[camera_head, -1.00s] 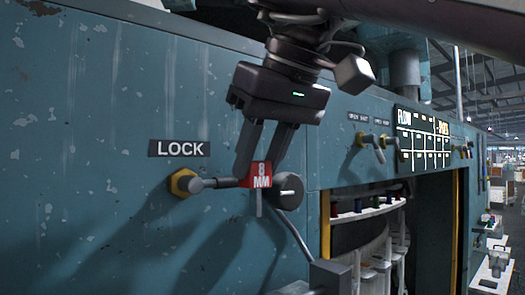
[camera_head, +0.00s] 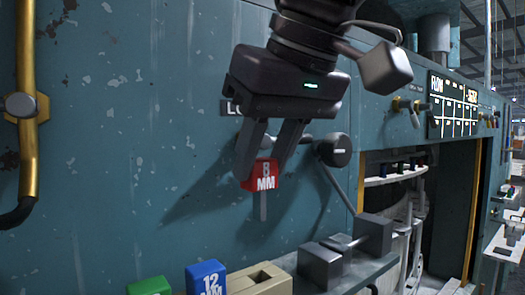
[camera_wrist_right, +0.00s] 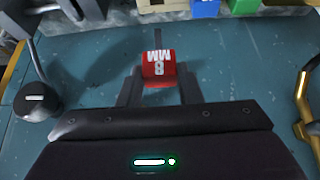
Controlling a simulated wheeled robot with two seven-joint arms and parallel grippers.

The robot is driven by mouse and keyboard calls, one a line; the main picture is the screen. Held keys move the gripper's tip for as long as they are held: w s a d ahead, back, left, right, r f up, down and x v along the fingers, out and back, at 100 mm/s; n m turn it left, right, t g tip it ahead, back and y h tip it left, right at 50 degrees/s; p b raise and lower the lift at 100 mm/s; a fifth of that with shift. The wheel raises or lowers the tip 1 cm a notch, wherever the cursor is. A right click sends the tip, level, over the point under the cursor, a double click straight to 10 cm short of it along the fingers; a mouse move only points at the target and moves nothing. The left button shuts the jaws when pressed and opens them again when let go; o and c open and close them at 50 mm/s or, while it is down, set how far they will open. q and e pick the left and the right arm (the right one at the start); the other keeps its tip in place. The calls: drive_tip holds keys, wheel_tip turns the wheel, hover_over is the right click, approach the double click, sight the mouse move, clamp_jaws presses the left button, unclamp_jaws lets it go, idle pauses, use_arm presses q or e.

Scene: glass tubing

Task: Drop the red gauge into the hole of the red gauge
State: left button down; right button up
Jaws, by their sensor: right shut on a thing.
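The red gauge (camera_head: 265,176), marked 8 MM with a thin pin pointing down, is held between the fingertips of my right gripper (camera_head: 262,160), in front of the teal machine wall. The gauge also shows in the right wrist view (camera_wrist_right: 158,70), between the two fingers. A beige block (camera_head: 262,279) with a dark slot stands below it, beside a blue gauge (camera_head: 206,277) marked 12 MM and a green gauge (camera_head: 149,286). The gauge hangs clear above them. I cannot make out which opening belongs to the red gauge. My left gripper is not in view.
A black knob (camera_head: 334,149) sticks out of the wall right of the gripper. Dark grey blocks (camera_head: 321,265) stand on the ledge right of the beige block. A yellow pipe (camera_head: 27,130) runs down the wall at far left.

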sight(263, 211)
drive_tip(key=shift+d+f, duration=0.1)
drive_tip(key=shift+f, duration=0.2)
wheel_tip(263, 211, down, 3)
drive_tip(key=b, duration=0.3)
drive_tip(key=shift+f+b, duration=1)
drive_tip(key=shift+f, duration=0.1)
drive_tip(key=shift+s+p, duration=0.1)
drive_tip(key=shift+p, duration=0.45)
idle(0.6)
drive_tip(key=shift+f+b, duration=2)
drive_tip(key=shift+f, duration=0.3)
drive_tip(key=o, duration=1.1)
